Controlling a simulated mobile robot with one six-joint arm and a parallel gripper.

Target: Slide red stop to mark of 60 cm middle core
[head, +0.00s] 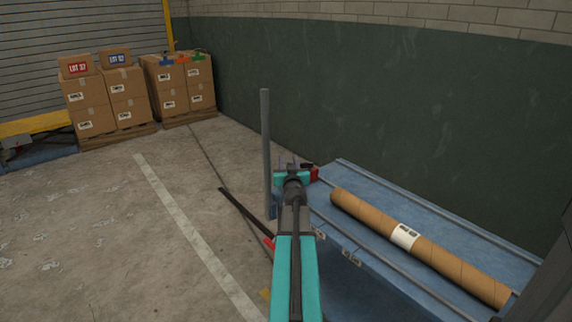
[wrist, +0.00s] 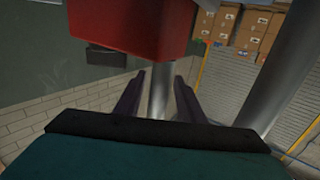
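A red block (wrist: 135,25), which looks like the red stop, fills the upper part of the wrist view, with a dark piece below it. In the head view the red stop (head: 314,174) shows small, just right of my gripper (head: 288,163). In the wrist view my gripper (wrist: 159,76) has its two dark purple fingers apart, with a grey rod (wrist: 158,95) showing between them. I cannot tell whether they touch the rod; they do not hold the red block. A brown cardboard core (head: 450,256) with a white label lies on the blue bench. No 60 cm mark is readable.
The blue bench (head: 375,205) has grey rails along the core. A grey upright post (head: 266,140) stands left of my gripper. Cardboard boxes (head: 128,100) stand on pallets at the back left. A dark green wall (head: 400,110) is behind the bench.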

